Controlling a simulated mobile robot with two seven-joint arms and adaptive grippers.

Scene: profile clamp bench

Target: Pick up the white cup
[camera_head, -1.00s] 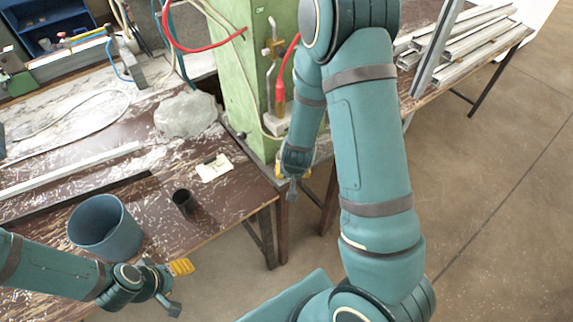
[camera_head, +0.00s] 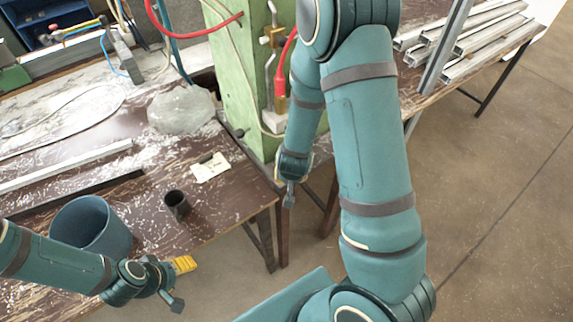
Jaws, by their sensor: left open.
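I see no white cup in the head view. A small dark cup (camera_head: 174,205) stands upright on the brown bench near its front edge. My left gripper (camera_head: 181,285) is open and empty, with one yellow finger pad showing. It is in front of the bench edge, below the dark cup in the picture and apart from it.
A blue-grey bucket (camera_head: 96,228) stands left of the dark cup, partly hidden by my left arm. A paper note (camera_head: 211,167), a grey lump (camera_head: 182,109) and metal bars (camera_head: 65,165) lie on the bench (camera_head: 225,205). A green column (camera_head: 237,60) rises behind.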

